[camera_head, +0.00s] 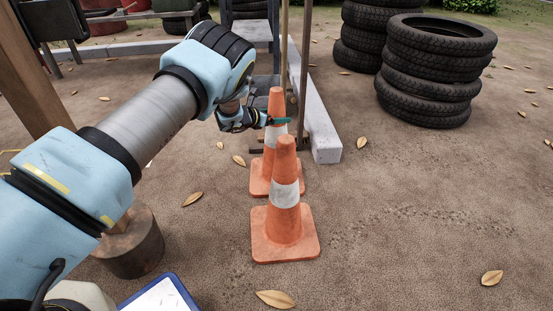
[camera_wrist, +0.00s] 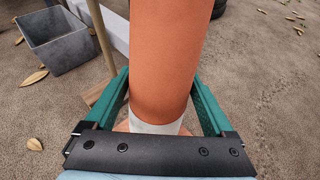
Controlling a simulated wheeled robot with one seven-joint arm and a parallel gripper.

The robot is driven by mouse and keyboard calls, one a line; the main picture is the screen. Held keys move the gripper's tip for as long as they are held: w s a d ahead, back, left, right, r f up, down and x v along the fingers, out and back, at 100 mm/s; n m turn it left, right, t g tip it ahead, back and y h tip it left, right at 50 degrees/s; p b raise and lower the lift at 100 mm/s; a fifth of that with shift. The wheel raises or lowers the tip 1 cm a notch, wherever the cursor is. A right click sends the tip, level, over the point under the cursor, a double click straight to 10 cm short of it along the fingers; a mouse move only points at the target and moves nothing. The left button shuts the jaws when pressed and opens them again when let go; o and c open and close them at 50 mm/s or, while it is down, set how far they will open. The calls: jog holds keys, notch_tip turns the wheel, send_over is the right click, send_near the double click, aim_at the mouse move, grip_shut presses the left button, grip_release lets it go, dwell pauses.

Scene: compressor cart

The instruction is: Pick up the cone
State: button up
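Two orange cones with white bands stand upright on the ground in the head view, a front cone (camera_head: 284,222) and a rear cone (camera_head: 260,179), whose lower part is partly hidden by the front one. My gripper (camera_head: 277,121) is at the upper part of the rear cone, with a green finger across it. In the wrist view, an orange cone (camera_wrist: 165,55) stands between the two green fingers of my gripper (camera_wrist: 160,85). The fingers are spread wide, with narrow gaps beside the cone near their bases. The cone hides part of the fingertips, so contact there is unclear.
Stacked tyres (camera_head: 430,75) stand at the back right. A pale kerb beam (camera_head: 322,135) and upright poles are just behind the cones. A grey bin (camera_wrist: 58,40) shows in the wrist view.

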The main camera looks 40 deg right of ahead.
grip_shut()
jog(key=shift+r, duration=0.15)
dwell(0.5)
